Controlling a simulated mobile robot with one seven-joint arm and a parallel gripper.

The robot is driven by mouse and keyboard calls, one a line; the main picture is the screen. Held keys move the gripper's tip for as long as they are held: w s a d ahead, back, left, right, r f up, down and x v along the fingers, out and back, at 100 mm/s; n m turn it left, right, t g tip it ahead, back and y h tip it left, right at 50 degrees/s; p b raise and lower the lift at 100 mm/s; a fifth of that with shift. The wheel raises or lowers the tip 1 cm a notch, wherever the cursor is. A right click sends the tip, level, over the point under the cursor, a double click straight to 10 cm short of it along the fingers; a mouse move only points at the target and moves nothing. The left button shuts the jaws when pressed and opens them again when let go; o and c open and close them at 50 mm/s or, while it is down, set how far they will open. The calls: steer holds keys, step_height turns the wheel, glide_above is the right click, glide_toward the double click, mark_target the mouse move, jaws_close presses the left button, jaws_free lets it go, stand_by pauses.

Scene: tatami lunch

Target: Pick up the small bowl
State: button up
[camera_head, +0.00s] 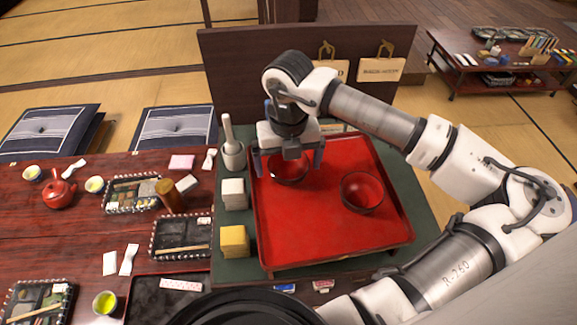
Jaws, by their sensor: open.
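Two small dark bowls with red insides stand on a red tray (298,238). One bowl (289,176) is near the tray's back left, and the other bowl (362,191) is right of the middle. My gripper (288,168) is open, pointing down, with one finger on each side of the back left bowl in the picture. It hides part of that bowl's far side. I cannot tell how high the fingertips are above the tray or whether they touch the bowl.
Left of the tray stand a white mortar with pestle (233,155), a white block (234,194) and a yellow block (234,241). A brown panel (230,85) rises behind the tray. A low table (60,240) with lunch boxes and tea is at left. The tray's front is clear.

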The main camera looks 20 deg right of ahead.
steer(key=shift+f, duration=0.25)
steer(key=c, duration=1)
steer(key=shift+r, duration=0.1)
steer(key=shift+c, duration=0.2)
